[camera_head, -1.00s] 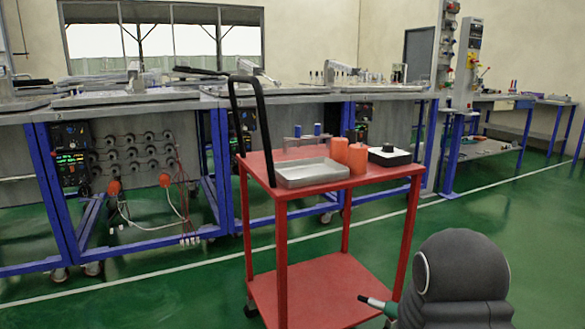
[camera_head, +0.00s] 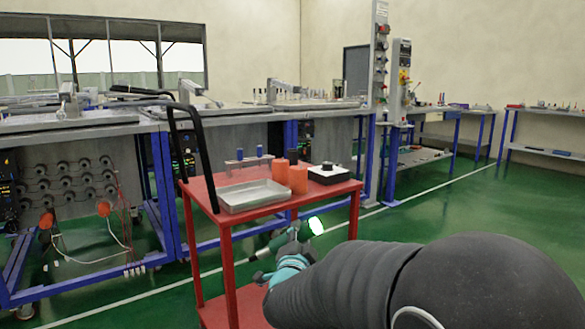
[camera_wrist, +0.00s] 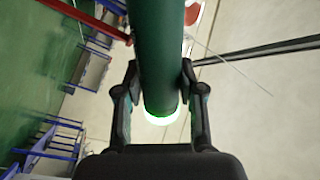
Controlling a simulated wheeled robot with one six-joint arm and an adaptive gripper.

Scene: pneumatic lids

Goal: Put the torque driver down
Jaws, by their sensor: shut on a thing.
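My gripper (camera_wrist: 159,72) is shut on the torque driver, a dark green cylinder (camera_wrist: 156,45) with a glowing white-green end. In the wrist view the driver runs up between the two fingers and out of the top edge. In the head view my gripper (camera_head: 290,250) holds the driver in the air, and its bright end (camera_head: 316,226) points to the right. It appears in front of the red cart (camera_head: 228,218), below the level of the cart's top in the picture. My arm hides part of the cart's lower right.
The cart top holds a grey metal tray (camera_head: 226,204), two orange cylinders (camera_head: 298,179), a black box with a white top (camera_head: 328,175) and a clear rack with blue-topped pieces (camera_head: 248,160). A black handle (camera_head: 203,165) rises at its left. Workbenches stand behind; green floor lies right.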

